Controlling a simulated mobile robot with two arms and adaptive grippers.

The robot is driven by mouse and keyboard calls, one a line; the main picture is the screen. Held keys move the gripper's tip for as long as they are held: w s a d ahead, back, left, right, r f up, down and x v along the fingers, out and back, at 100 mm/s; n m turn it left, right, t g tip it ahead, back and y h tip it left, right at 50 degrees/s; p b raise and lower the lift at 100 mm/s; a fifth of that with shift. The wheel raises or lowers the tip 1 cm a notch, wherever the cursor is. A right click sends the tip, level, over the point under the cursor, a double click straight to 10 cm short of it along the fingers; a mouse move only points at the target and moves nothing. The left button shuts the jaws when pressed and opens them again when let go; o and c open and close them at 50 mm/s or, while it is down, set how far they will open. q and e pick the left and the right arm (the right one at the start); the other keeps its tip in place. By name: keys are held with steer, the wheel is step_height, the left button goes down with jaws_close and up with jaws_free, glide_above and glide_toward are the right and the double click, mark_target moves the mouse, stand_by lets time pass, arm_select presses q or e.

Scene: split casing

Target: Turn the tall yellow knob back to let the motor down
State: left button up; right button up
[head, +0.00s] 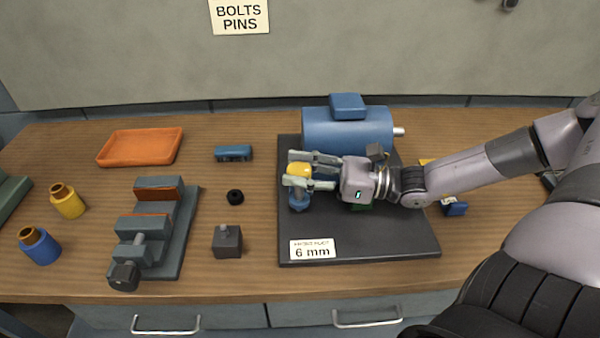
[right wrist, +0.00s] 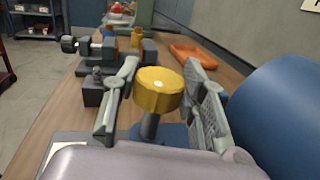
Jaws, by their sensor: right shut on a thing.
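The tall yellow knob (head: 298,169) stands on a blue base (head: 298,200) near the left side of the dark plate (head: 385,245). My right gripper (head: 300,172) reaches in from the right and is shut on the knob, one finger on each side. In the right wrist view, the round yellow head (right wrist: 158,91) sits on a grey stem between the fingers. The blue motor (head: 345,130) lies just behind the gripper, at the back of the plate. Its underside is hidden, so its height above the plate cannot be told. My left gripper is not in view.
A grey vise (head: 185,235), a dark block (head: 227,241) and a black ring (head: 235,197) stand left of the plate. An orange tray (head: 140,148) lies at the back left. A "6 mm" card (head: 312,249) is at the plate's front. The plate's front right is clear.

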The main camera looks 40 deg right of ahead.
steer(key=shift+w+r, duration=0.2)
steer(key=shift+r, duration=0.15)
steer(key=o, duration=1.2)
steer(key=shift+s+d+f, duration=0.1)
steer(key=shift+f, duration=0.15)
steer(key=shift+c, duration=0.2)
steer(key=v, duration=0.7)
steer(key=shift+s, duration=0.2)
steer(key=shift+d, duration=0.15)
